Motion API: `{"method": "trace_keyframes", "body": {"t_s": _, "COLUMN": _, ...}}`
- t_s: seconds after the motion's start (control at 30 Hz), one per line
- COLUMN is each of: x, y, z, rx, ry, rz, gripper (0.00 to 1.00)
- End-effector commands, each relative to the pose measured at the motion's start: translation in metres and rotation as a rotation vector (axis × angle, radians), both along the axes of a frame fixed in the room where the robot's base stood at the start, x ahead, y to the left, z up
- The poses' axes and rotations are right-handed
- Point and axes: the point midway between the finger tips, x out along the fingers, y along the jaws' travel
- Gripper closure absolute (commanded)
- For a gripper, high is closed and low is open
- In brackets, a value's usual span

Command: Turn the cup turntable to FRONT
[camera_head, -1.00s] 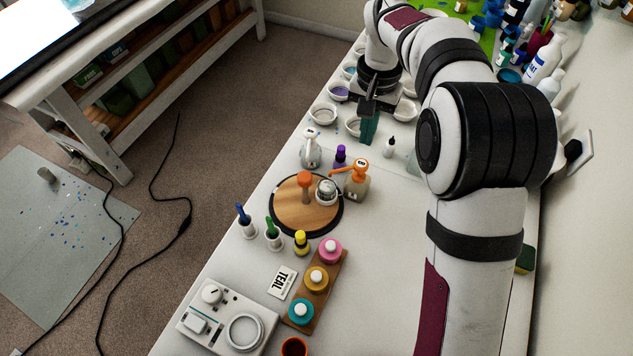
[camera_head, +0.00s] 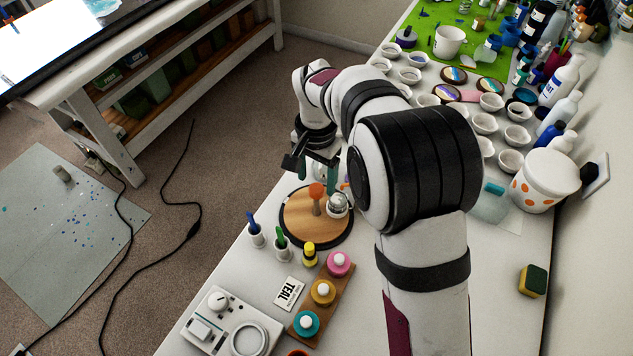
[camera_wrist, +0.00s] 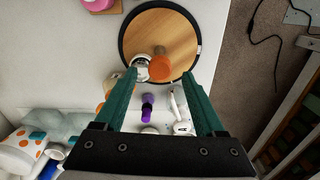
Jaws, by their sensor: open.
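The cup turntable (camera_head: 302,233) is a round wooden disc with a black rim on the white table, also seen at the top of the wrist view (camera_wrist: 160,22). An orange-topped peg (camera_head: 316,193) stands on it; its knob (camera_wrist: 159,67) shows in the wrist view. A small silver-and-white cup (camera_head: 337,205) stands beside the peg, partly behind a finger in the wrist view (camera_wrist: 141,66). My gripper (camera_head: 318,178) is open, its two green fingers above the turntable's far edge. In the wrist view my gripper (camera_wrist: 165,80) has the orange knob between its fingertip lines, not visibly touched.
Blue (camera_head: 256,236) and green (camera_head: 282,248) tools in white holders and a yellow-capped bottle (camera_head: 309,254) stand close to the turntable's near side. A purple bottle (camera_wrist: 147,107) and a white bottle (camera_wrist: 180,112) stand beneath my gripper. A wooden rack (camera_head: 335,293) holds colored jars.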

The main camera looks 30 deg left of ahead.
Motion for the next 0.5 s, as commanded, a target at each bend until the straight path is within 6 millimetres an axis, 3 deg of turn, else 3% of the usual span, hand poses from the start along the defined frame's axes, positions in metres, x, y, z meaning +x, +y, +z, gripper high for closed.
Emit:
{"method": "trace_keyframes", "body": {"t_s": 0.2, "x": 0.000, "y": 0.000, "z": -0.023, "rx": 0.000, "ry": 0.001, "rz": -0.001, "gripper": 0.28}}
{"method": "trace_keyframes", "body": {"t_s": 0.47, "x": 0.000, "y": 0.000, "z": -0.025, "rx": 0.001, "ry": -0.001, "rz": 0.000, "gripper": 0.28}}
{"method": "trace_keyframes", "body": {"t_s": 0.5, "x": 0.000, "y": 0.000, "z": -0.025, "rx": 0.000, "ry": -0.001, "rz": 0.000, "gripper": 0.34}}
